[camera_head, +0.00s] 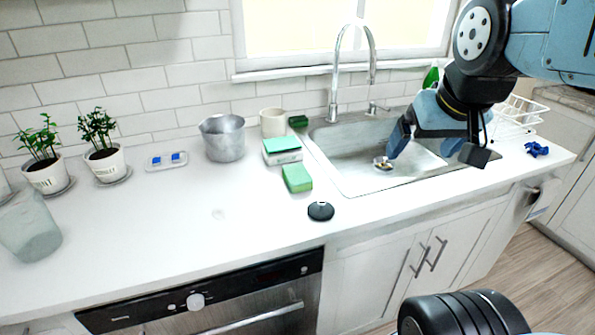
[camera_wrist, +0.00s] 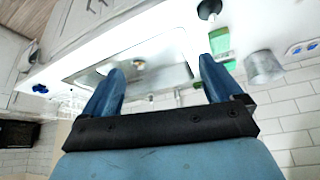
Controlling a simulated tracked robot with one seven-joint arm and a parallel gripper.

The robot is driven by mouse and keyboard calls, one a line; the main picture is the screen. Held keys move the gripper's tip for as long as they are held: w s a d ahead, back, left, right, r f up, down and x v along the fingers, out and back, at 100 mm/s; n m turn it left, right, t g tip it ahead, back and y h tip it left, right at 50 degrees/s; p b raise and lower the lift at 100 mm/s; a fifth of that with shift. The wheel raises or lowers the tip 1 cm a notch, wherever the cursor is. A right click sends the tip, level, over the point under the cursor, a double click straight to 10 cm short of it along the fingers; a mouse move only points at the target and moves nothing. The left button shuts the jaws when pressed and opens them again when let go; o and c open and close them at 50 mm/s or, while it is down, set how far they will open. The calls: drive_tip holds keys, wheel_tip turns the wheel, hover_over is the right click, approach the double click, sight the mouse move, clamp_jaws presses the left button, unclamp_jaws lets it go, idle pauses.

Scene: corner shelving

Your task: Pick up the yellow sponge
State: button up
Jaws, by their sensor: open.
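A sponge (camera_head: 297,178) with a green top and a yellowish-green side lies on the white counter, left of the sink's front edge. It also shows in the wrist view (camera_wrist: 220,40), just beyond the right finger. No plainly yellow sponge is visible. A second block (camera_head: 282,150), green and white, sits right behind it, and a small dark green pad (camera_head: 298,121) lies farther back. My gripper (camera_head: 418,150) is over the sink, right of the sponge and apart from it. In the wrist view the fingers (camera_wrist: 160,68) are spread, with nothing between them.
The sink (camera_head: 350,165) and its tall faucet (camera_head: 371,60) stand right of the sponge. A black round stopper (camera_head: 320,211) lies in front, and a metal pot (camera_head: 222,138) and beige cup (camera_head: 273,122) stand behind.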

drive_tip(key=shift+o, duration=0.3)
drive_tip(key=shift+o, duration=0.3)
drive_tip(key=shift+w, duration=0.1)
drive_tip(key=n+g, duration=0.3)
drive_tip(key=g, duration=0.1)
hover_over(297, 173)
drive_tip(key=f, duration=1.7)
drive_tip(key=shift+s+d+f, duration=0.2)
drive_tip(key=shift+d, duration=0.1)
drive_tip(key=shift+w+a+f, duration=0.1)
drive_tip(key=shift+a+f, duration=0.05)
drive_tip(key=shift+f, duration=1.2)
drive_tip(key=shift+w+a+f, duration=0.1)
drive_tip(key=shift+f, duration=1.2)
drive_tip(key=shift+c, duration=0.4)
drive_tip(key=c, duration=1.1)
